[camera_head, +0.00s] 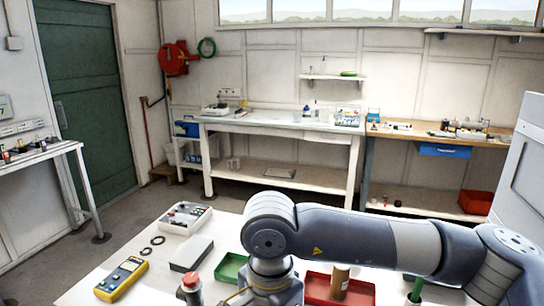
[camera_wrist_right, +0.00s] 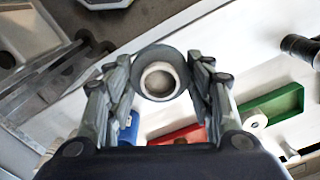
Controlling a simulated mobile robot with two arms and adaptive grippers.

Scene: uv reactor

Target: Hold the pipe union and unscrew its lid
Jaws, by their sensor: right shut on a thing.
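In the right wrist view, my right gripper (camera_wrist_right: 159,82) is shut on a round grey ring-shaped part with a pale hollow middle, which I take for the pipe union (camera_wrist_right: 158,98). It is seen end-on between the two fingers, above the white table. I cannot tell its lid from its body here. In the head view my right arm reaches in from the right across the table, and its gripper and the held part are hidden below the wrist. My left gripper is in neither view.
On the white table (camera_head: 90,292) are a yellow meter (camera_head: 122,278), black rings (camera_head: 151,246), a grey box (camera_head: 192,254), a white device (camera_head: 185,217), a red-topped part (camera_head: 190,286), a green tray (camera_head: 228,270) and a red tray (camera_head: 362,294). The green tray also shows in the wrist view (camera_wrist_right: 285,102).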

